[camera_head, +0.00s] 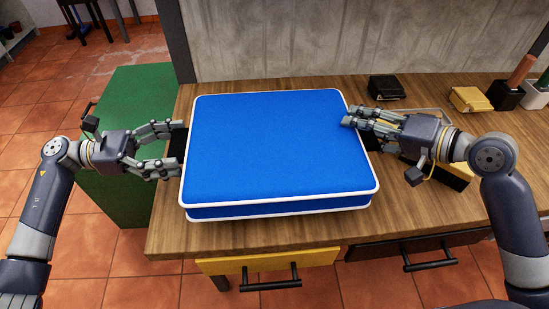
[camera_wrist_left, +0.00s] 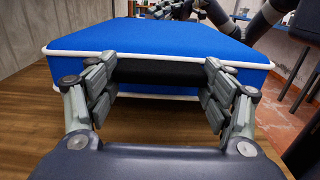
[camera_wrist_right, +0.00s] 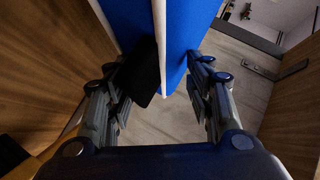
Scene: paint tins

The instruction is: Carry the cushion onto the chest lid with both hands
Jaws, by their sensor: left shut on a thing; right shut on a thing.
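The blue cushion (camera_head: 280,145) with white piping lies flat at the middle of the wooden table; I cannot tell whether it touches the top. My left gripper (camera_head: 178,150) is shut on a black grip at the cushion's left side, which shows between the fingers in the left wrist view (camera_wrist_left: 160,72). My right gripper (camera_head: 352,117) is shut at the cushion's right side, near its far corner; in the right wrist view, a black grip (camera_wrist_right: 140,72) and the cushion's edge (camera_wrist_right: 178,45) lie between the fingers. A green box (camera_head: 135,100), apparently the chest, stands left of the table.
The table (camera_head: 240,238) has free room in front of the cushion. A black box (camera_head: 385,88), a yellow tin (camera_head: 470,99) and dark pots (camera_head: 505,95) stand at the back right. A yellow drawer (camera_head: 270,261) is under the front edge. A grey wall is behind.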

